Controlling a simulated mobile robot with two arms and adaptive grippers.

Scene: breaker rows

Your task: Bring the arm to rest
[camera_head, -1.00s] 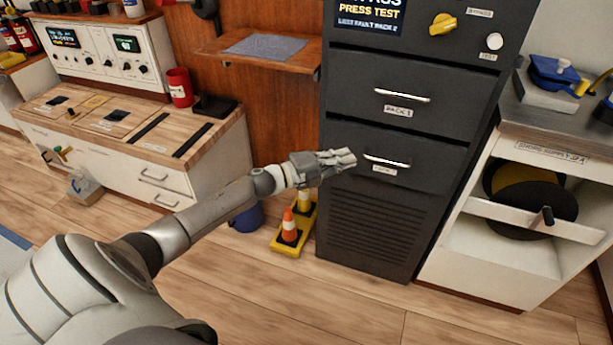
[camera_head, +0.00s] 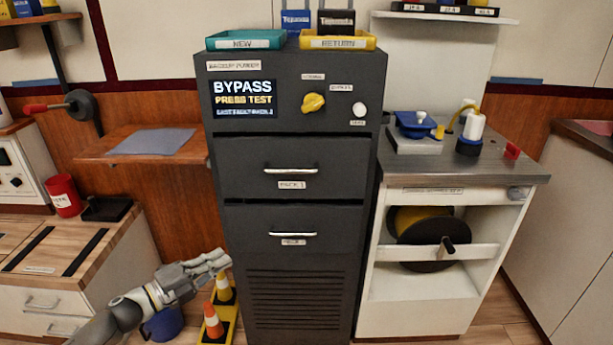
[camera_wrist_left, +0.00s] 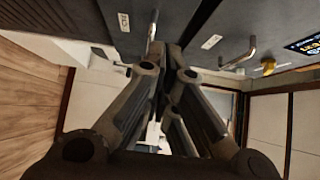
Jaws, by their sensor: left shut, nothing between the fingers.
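My left arm comes in from the lower left in the head view. Its gripper (camera_head: 220,262) is beside the lower left side of the dark cabinet (camera_head: 300,215), below the level of the lower drawer handle (camera_head: 293,234). Both drawers look closed. In the left wrist view the gripper's fingers (camera_wrist_left: 172,60) come together with nothing held between them. The cabinet front and its two handles show behind and beside the fingers there. Whether the fingers touch the cabinet is hard to tell. My right gripper is in neither view.
A wooden shelf (camera_head: 120,157) juts out left of the cabinet. A white cart (camera_head: 385,318) with a cable reel (camera_head: 440,245) stands at the right.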

